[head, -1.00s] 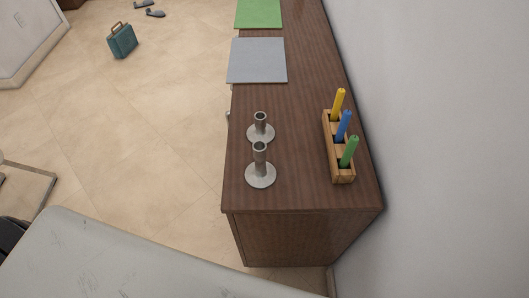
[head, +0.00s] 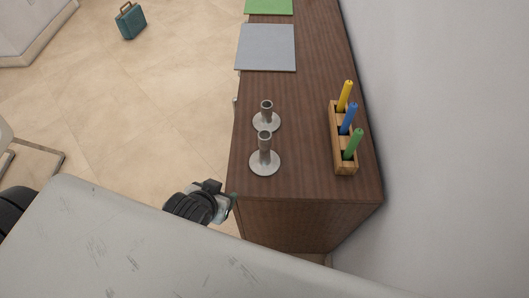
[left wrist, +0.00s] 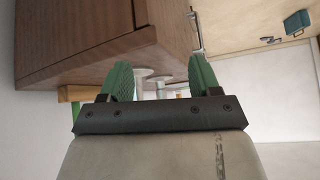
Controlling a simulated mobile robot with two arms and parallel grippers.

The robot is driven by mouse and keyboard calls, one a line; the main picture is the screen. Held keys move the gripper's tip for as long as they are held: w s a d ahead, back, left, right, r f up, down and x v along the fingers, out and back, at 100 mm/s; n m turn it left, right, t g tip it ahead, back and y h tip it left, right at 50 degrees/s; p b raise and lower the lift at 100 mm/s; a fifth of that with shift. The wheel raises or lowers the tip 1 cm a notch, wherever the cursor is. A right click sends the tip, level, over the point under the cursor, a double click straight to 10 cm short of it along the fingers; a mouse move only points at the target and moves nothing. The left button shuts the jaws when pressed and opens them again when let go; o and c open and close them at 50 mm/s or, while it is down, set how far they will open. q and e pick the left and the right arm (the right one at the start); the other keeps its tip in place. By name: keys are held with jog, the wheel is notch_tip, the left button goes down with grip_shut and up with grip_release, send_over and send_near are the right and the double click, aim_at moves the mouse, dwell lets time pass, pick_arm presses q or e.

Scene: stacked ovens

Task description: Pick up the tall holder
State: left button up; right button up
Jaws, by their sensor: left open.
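Two grey metal holders with round bases stand upright on the brown cabinet top. The nearer one, the tall holder (head: 265,155), looks taller than the shorter holder (head: 266,117) just behind it. My left gripper (head: 233,200) is at the cabinet's near left corner, short of both holders and touching neither. In the left wrist view my left gripper (left wrist: 160,68) has its green fingers spread, with nothing held. Parts of the holders show small between and beyond the fingers; I cannot tell there which is which. My right gripper is not in view.
A wooden block (head: 343,150) with yellow, blue and green sticks stands right of the holders, near the wall. A grey mat (head: 266,47) and a green mat (head: 268,5) lie farther back on the cabinet (head: 300,100). A teal case (head: 130,21) stands on the floor.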

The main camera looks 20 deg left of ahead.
aim_at(267, 131)
pick_arm(q)
jog(key=w+r+t, duration=0.1)
jog(key=w+d+r+t, duration=0.1)
jog(key=t, duration=0.1)
jog(key=w+r+t, duration=0.1)
jog(key=w+t, duration=0.1)
jog(key=shift+w+d+r+n, duration=0.1)
jog(key=shift+d+n, duration=0.2)
jog(key=w+d+r+m+t+h, duration=0.1)
jog(key=w+d+r+t+h, duration=0.1)
jog(key=d+r+t, duration=0.25)
jog(key=shift+t, duration=0.45)
jog(key=w, duration=0.3)
jog(key=w+p, duration=0.1)
jog(key=w, duration=0.2)
jog(key=w+d+p, duration=0.1)
jog(key=w, duration=0.3)
jog(key=shift+w, duration=0.1)
jog(key=shift+r, duration=0.1)
grip_shut()
